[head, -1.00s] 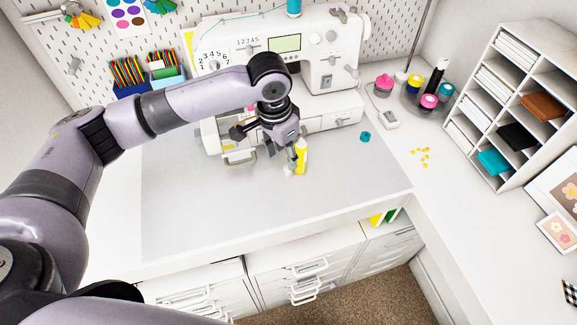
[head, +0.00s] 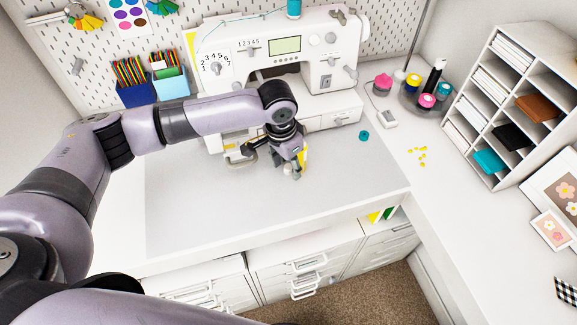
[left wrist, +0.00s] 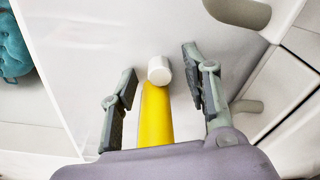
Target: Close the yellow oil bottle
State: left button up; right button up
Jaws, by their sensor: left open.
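The yellow oil bottle (head: 304,158) stands on the grey work mat in front of the sewing machine, mostly hidden behind my left gripper in the head view. In the left wrist view its yellow body (left wrist: 156,118) lies between the fingers, with a gap on both sides. A white cap (left wrist: 159,70) shows at the body's far end; I cannot tell whether it is seated on the bottle or apart from it. My left gripper (head: 292,170) is open and holds nothing; its fingers also show in the left wrist view (left wrist: 160,84). My right gripper is out of view.
The white sewing machine (head: 318,55) stands close behind the gripper. A teal spool (head: 364,135) and small yellow bits (head: 421,157) lie to the right. A white shelf unit (head: 510,105) stands at far right. The mat (head: 200,205) is clear at front left.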

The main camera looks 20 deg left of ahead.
aim_at(288, 167)
pick_arm(q)
jog(key=c, duration=0.8)
notch_tip(288, 167, up, 20)
jog(key=b, duration=0.3)
jog(key=shift+b, duration=0.35)
dwell(0.4)
